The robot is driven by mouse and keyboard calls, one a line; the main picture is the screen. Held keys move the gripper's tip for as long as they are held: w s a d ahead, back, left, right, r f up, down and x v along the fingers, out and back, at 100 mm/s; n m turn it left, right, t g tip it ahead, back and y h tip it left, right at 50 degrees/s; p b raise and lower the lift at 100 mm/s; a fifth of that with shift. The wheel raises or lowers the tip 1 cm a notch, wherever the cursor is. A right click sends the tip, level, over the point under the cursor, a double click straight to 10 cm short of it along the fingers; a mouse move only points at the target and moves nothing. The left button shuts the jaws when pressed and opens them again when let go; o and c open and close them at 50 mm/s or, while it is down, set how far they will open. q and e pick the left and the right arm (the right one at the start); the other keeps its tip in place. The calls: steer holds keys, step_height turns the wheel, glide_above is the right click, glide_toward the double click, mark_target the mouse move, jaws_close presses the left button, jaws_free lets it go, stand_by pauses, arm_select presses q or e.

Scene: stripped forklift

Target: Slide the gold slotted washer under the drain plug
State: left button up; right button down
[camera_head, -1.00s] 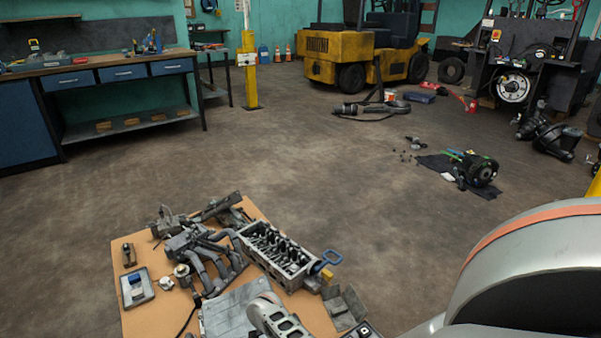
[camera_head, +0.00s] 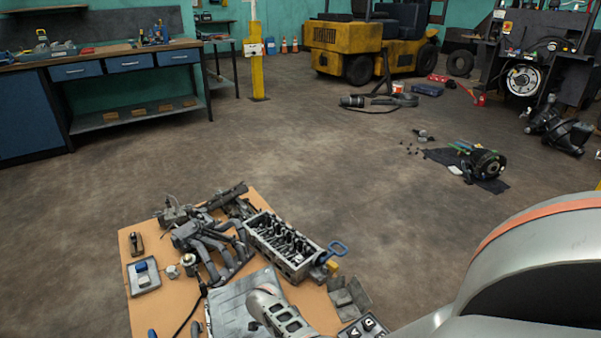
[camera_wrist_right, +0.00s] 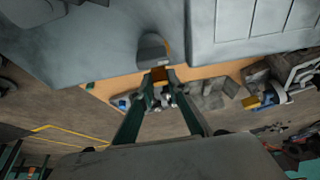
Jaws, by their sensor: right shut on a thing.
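In the right wrist view, my right gripper (camera_wrist_right: 160,82) is shut, its green fingers converging on a small gold-brown piece, which I take to be the gold slotted washer (camera_wrist_right: 160,74). Its slot is too small to make out. Just beyond the fingertips, a dark grey rounded knob (camera_wrist_right: 153,50) sits against a large grey surface (camera_wrist_right: 85,40). It may be the drain plug, but I cannot tell for sure. Whether the washer touches it is also unclear. The head view hides my right gripper and shows only a white arm shell. My left gripper is not in view.
In the head view, a tan board (camera_head: 137,312) carries an engine block (camera_head: 285,247), manifold pipes (camera_head: 222,262) and other parts. A dark cloth (camera_head: 492,186) with parts lies on the floor. A yellow forklift (camera_head: 340,42) stands at the back. The middle floor is clear.

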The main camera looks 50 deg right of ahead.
steer(key=shift+w+a, duration=0.2)
steer(key=shift+a, duration=0.15)
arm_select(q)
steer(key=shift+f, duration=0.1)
arm_select(e)
steer(key=shift+w+a, duration=0.2)
steer(key=shift+a, duration=0.1)
steer(key=shift+w+a+r, duration=0.1)
steer(key=shift+w+a, duration=0.2)
steer(key=shift+a, duration=0.15)
stand_by(0.6)
steer(key=shift+d, duration=0.1)
steer(key=shift+s+d, duration=0.3)
steer(key=shift+d, duration=0.3)
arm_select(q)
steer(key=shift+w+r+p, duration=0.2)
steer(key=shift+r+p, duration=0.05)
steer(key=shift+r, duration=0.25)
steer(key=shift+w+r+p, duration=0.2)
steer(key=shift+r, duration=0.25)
arm_select(e)
steer(key=shift+s+d, duration=0.55)
steer(key=shift+d, duration=0.3)
steer(key=shift+s+d, duration=0.5)
steer(key=shift+d, duration=0.3)
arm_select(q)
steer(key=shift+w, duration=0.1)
